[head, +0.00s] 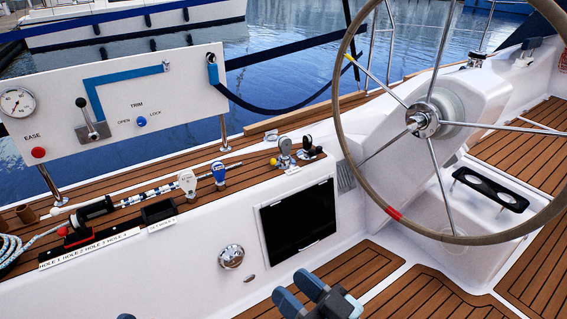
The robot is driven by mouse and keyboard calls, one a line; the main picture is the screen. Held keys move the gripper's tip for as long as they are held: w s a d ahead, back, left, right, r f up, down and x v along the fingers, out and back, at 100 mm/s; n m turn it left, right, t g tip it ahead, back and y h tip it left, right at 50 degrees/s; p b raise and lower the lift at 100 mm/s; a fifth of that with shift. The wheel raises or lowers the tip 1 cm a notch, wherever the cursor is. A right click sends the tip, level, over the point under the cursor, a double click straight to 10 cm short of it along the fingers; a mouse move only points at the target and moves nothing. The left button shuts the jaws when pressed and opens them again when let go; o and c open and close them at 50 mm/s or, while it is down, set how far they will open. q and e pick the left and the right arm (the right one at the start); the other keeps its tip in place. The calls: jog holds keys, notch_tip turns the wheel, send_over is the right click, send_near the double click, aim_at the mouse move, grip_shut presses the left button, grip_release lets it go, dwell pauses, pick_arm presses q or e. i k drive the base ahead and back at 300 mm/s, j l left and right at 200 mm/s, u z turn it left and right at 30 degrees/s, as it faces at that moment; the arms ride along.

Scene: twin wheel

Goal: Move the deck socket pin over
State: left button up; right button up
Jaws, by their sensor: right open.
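A black rail with a strip labelled HOLE 1 to HOLE 4 (90,249) lies on the teak side deck at the left. A red piece with a small red knob (76,237) sits at this rail and looks like the deck socket pin. Its lower part is hidden, and I cannot tell which hole it is in. My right gripper (297,291) is at the bottom middle, open and empty, with two blue fingers apart, well right of the rail. Only a small blue tip of my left gripper (126,317) shows at the bottom edge.
A black winch-like cylinder (95,208) and coiled rope (12,249) crowd the rail. A white panel (130,105) stands behind it. The large steering wheel (384,200) fills the right side. A black screen (298,222) is on the cockpit side.

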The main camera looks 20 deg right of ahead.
aim_at(273, 161)
jog(key=i+l+u, duration=0.1)
jog(key=u, duration=0.3)
jog(key=i+l+u, duration=0.1)
jog(key=u, duration=0.35)
jog(key=i+l+u, duration=0.15)
jog(key=l, duration=0.2)
jog(key=i+l+u, duration=0.15)
jog(key=l, duration=0.2)
jog(key=l+u, duration=0.15)
jog(key=l, duration=0.2)
